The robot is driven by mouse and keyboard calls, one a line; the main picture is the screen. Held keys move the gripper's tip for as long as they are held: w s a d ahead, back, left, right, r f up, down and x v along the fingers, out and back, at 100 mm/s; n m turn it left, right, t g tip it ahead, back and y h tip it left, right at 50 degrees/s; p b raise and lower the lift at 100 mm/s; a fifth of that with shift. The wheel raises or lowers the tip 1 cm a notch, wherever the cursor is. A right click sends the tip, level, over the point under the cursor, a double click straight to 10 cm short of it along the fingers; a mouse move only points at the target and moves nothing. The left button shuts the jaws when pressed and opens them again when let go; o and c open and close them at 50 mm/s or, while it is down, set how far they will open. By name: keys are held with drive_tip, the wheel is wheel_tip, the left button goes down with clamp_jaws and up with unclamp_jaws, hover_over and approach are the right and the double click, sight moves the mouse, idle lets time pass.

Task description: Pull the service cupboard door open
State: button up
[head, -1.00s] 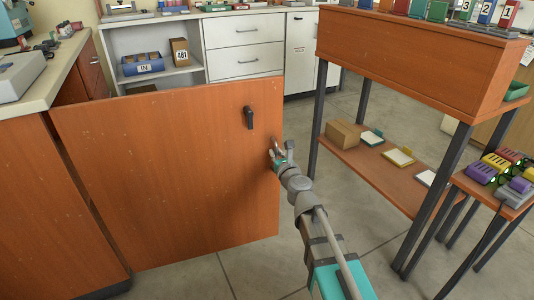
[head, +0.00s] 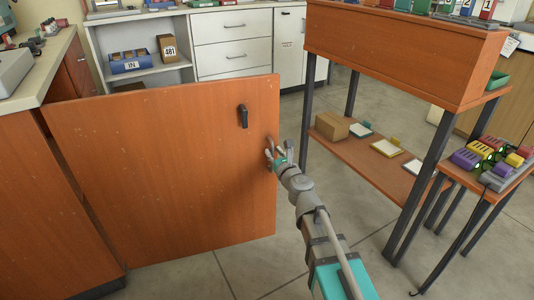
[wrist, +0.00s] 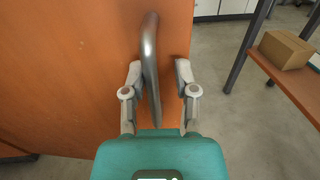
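The service cupboard door (head: 160,175) is a large orange-brown wooden panel at the left and middle of the head view. It stands out from the counter cabinet on the left. A black latch (head: 243,116) sits near its upper right corner. A grey metal bar handle (wrist: 150,55) runs near the door's edge in the wrist view. My gripper (head: 279,154) is at the door's right edge. In the wrist view its two fingers (wrist: 159,76) stand apart on either side of the bar. A gap shows between the bar and the right finger.
A wooden shelf table (head: 400,55) with a cardboard box (head: 331,126) on its lower shelf stands to the right. A small table with coloured racks (head: 492,155) is further right. White drawers (head: 233,42) line the back. Grey floor is clear between the door and the shelf table.

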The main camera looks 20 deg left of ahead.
drive_tip(key=shift+o, duration=0.4)
drive_tip(key=shift+s+a, duration=0.2)
drive_tip(key=shift+a, duration=0.05)
drive_tip(key=shift+s, duration=0.2)
drive_tip(key=v, duration=0.7)
drive_tip(key=shift+d, duration=0.2)
drive_tip(key=shift+w+n, duration=0.1)
drive_tip(key=shift+n, duration=0.2)
